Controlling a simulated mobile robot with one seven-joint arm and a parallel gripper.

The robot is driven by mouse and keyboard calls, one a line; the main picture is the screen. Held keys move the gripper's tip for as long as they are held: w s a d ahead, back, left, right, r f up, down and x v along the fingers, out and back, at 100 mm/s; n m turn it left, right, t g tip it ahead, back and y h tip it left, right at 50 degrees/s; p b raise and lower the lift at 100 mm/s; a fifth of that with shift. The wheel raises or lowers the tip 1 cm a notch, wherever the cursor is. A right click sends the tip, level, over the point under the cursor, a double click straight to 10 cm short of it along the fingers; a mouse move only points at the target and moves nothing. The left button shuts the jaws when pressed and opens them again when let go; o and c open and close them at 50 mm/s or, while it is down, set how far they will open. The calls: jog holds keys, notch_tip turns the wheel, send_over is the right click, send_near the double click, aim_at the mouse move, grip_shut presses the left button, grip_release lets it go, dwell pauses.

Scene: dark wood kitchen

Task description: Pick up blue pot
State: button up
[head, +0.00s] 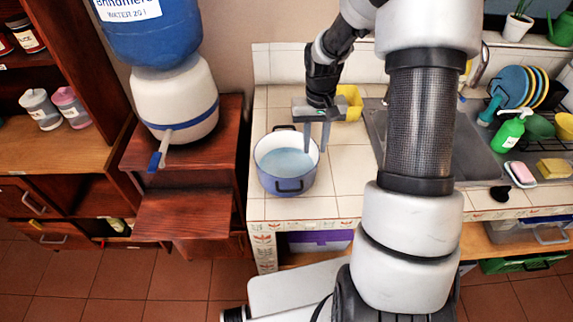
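A blue pot (286,181) with a pale inside and dark handles at its front and back stands upright on the white tiled counter, left of the sink. My gripper (316,150) points down over the pot's right side. Its two fingers are apart, with a gap between them. The right part of the pot's rim lies at the fingertips, and I cannot tell whether they touch it. The pot rests on the counter.
The sink (377,128) lies to the right, partly behind my arm. A yellow container (352,97) stands behind my gripper. A blue water dispenser (152,38) stands on a wooden stand to the left. Bare tiles (345,183) lie right of the pot.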

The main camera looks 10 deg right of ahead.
notch_tip(320, 180, down, 3)
jog(key=shift+r, duration=0.15)
jog(key=f, duration=0.4)
jog(key=shift+s+d+f+p, duration=0.1)
jog(key=shift+s+d+p, duration=0.1)
jog(key=shift+d+p, duration=0.15)
jog(key=shift+f, duration=0.45)
grip_shut()
jog(key=shift+s, duration=0.1)
dwell(0.5)
